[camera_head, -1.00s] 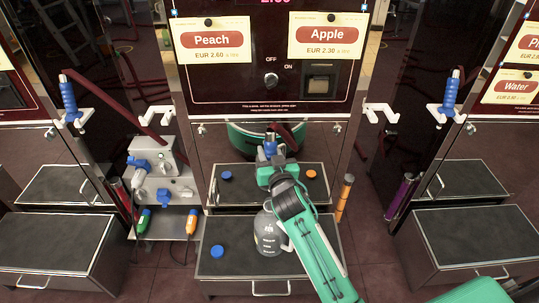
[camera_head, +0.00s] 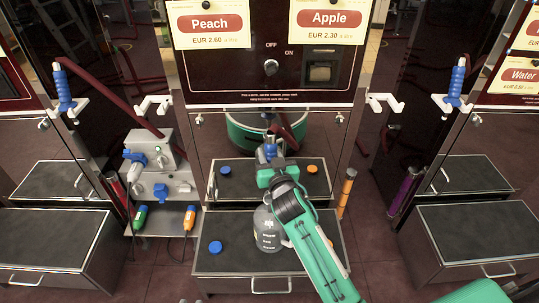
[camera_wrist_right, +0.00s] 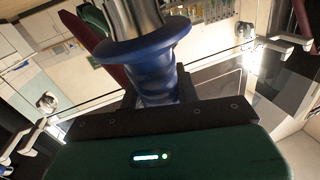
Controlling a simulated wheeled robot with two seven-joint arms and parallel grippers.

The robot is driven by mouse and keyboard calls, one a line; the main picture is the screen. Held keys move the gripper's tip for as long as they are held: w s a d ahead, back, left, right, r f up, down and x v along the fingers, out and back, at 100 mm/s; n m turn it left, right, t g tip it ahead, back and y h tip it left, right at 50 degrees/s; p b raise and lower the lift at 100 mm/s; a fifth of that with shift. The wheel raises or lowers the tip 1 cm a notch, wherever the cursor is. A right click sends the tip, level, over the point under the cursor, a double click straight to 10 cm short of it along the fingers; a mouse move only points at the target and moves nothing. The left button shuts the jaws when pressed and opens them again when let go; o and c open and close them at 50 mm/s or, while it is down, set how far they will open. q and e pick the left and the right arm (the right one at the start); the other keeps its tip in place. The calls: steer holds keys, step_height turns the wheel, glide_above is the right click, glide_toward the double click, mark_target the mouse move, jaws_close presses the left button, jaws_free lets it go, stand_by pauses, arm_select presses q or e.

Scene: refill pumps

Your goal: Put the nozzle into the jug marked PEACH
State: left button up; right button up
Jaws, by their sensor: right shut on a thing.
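My right gripper (camera_head: 270,163) is shut on the blue nozzle (camera_head: 270,151), in front of the pump cabinet. The right wrist view shows the ribbed blue nozzle (camera_wrist_right: 150,72), with its wide collar and a metal part above, between the fingers. A dark grey jug (camera_head: 268,232) with small pale lettering stands upright on the front step, just below the gripper. I cannot read its lettering. The gripper and wrist hide the jug's mouth, so I cannot tell whether the nozzle tip is inside it. My left gripper is not in view.
Peach (camera_head: 209,23) and Apple (camera_head: 330,19) signs hang on the cabinet. A blue cap (camera_head: 215,247) lies on the front step (camera_head: 225,263). Another blue cap (camera_head: 225,170) and an orange cap (camera_head: 312,169) lie behind. Empty white hooks (camera_head: 384,104) flank the cabinet.

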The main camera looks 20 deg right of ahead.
steer(key=shift+f, duration=0.1)
stand_by(0.4)
step_height(320, 180, down, 8)
steer(key=b, duration=0.5)
steer(key=shift+b, duration=0.3)
steer(key=o, duration=1.2)
steer(key=shift+r, duration=0.25)
steer(key=s, duration=0.4)
steer(key=s+p, duration=0.1)
steer(key=s, duration=0.4)
steer(key=s+p, duration=0.1)
steer(key=s, duration=0.3)
steer(key=shift+s+a, duration=0.25)
steer(key=shift+s, duration=0.15)
